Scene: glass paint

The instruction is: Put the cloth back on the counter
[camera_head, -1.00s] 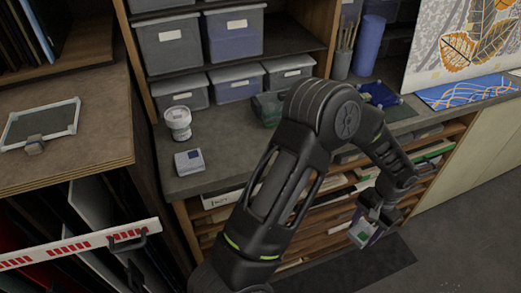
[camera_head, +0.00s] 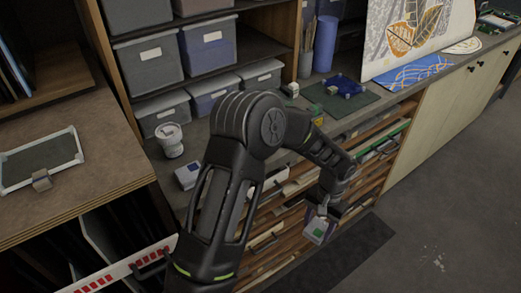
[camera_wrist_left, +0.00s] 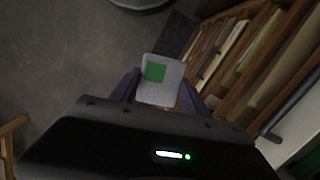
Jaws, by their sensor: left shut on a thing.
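My left gripper (camera_head: 325,208) hangs low in front of the counter's open shelves. It is shut on a small whitish box-like thing with a green square (camera_head: 318,231). In the left wrist view the same thing (camera_wrist_left: 160,92) sits between the two fingers (camera_wrist_left: 160,103). A crumpled dark blue thing, perhaps the cloth (camera_head: 346,84), lies on a dark green mat (camera_head: 366,99) on the counter (camera_head: 392,95), apart from the gripper. My right gripper is not in view.
A white tub (camera_head: 170,140) and a small white-and-blue box (camera_head: 188,174) stand on the counter's left part. Grey bins (camera_head: 208,48) fill the shelves behind. A framed screen (camera_head: 42,160) lies on the left cabinet. Open floor (camera_head: 450,220) is at right.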

